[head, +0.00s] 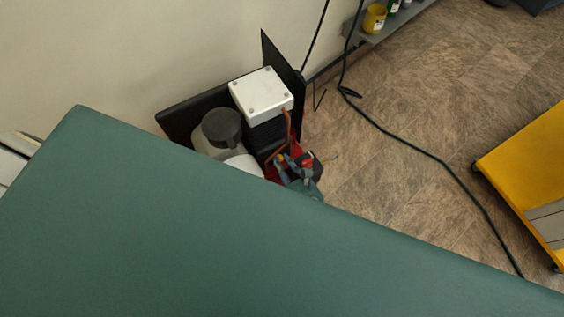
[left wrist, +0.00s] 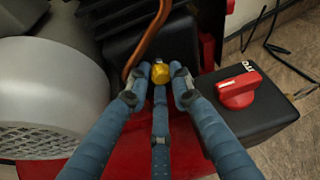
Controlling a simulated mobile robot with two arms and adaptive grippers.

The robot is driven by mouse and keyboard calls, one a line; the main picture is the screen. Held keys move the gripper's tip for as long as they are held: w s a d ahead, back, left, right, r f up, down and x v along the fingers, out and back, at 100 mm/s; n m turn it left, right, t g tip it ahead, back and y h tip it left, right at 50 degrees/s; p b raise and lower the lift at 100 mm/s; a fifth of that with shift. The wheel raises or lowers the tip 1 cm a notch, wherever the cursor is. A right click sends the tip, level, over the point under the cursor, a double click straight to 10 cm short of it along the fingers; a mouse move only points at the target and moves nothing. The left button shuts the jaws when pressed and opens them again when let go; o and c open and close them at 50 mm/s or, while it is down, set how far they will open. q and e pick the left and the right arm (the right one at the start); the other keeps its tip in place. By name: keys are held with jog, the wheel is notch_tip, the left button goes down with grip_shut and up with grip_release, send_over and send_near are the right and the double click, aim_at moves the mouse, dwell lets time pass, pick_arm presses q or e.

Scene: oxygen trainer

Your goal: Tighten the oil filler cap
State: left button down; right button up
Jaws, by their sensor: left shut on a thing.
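The yellow oil filler cap (left wrist: 160,73) sits low in front of the black ribbed block in the left wrist view. In the head view it is a small yellow spot (head: 281,157). My left gripper (left wrist: 160,78) has its blue fingers around the cap, shut on it, with one finger at each side and one at the near side. In the head view the left gripper (head: 285,164) reaches down at the machine's right end. The cap's lower part and its seat are hidden by the fingers. My right gripper is not in view.
A red rotary switch (left wrist: 238,92) on a black box stands close right of the fingers. A copper pipe (left wrist: 147,38) runs close behind the cap. A grey rounded motor housing (left wrist: 45,95) lies left. A large green surface (head: 200,240) hides the machine's near side in the head view.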

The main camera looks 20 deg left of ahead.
pick_arm(q)
jog(key=shift+w+r, duration=0.25)
jog(key=c, duration=1.6)
grip_release()
jog(key=shift+s+f, duration=0.1)
jog(key=shift+s+d, duration=0.2)
jog(key=v, duration=0.7)
